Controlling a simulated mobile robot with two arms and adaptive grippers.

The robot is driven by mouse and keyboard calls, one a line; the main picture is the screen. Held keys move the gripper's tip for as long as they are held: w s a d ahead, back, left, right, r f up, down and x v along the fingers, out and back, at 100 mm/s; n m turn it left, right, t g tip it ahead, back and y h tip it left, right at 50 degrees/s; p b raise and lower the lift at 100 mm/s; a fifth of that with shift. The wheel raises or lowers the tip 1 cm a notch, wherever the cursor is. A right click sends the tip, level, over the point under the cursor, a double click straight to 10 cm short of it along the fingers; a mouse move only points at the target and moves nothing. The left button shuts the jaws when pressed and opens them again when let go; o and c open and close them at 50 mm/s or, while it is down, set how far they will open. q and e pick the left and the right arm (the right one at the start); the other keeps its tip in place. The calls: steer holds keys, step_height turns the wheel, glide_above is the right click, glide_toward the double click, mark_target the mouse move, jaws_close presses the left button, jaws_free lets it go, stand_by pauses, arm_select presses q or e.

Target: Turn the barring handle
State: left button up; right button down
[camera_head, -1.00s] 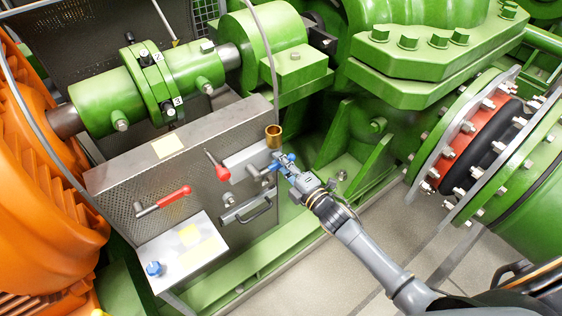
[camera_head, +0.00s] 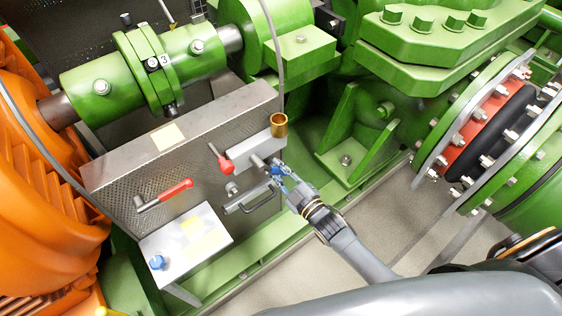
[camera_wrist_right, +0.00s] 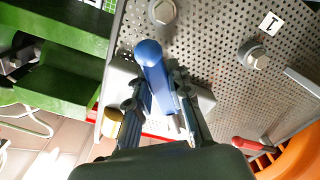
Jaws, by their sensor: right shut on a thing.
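The barring handle has a blue grip (camera_head: 278,171), on the right end of the perforated metal guard box. My right gripper (camera_head: 281,180) is at this grip. In the right wrist view the blue grip (camera_wrist_right: 152,68) stands between my two fingers (camera_wrist_right: 158,98), which are closed around it. The handle's crank arm is mostly hidden by the gripper in the head view. My left gripper is not in view.
A red-grip lever (camera_head: 176,190), a second red lever (camera_head: 220,160) and a grab handle (camera_head: 250,202) are on the guard box (camera_head: 120,178). A brass cup (camera_head: 278,125) stands close above my gripper. A panel with a blue knob (camera_head: 157,262) is lower left. Floor at right is clear.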

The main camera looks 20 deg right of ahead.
steer(key=shift+s+a+f+m, duration=0.3)
steer(key=shift+a+m, duration=0.25)
steer(key=shift+m, duration=0.4)
steer(key=shift+s+a+f+m, duration=0.15)
steer(key=shift+a+f+m, duration=0.2)
steer(key=shift+a+m, duration=0.45)
steer(key=shift+s+a+f+m, duration=0.25)
steer(key=shift+a+f+m, duration=0.1)
steer(key=shift+m, duration=0.8)
steer(key=c, duration=1.2)
jaws_free()
steer(key=shift+r, duration=0.1)
steer(key=v, duration=1.2)
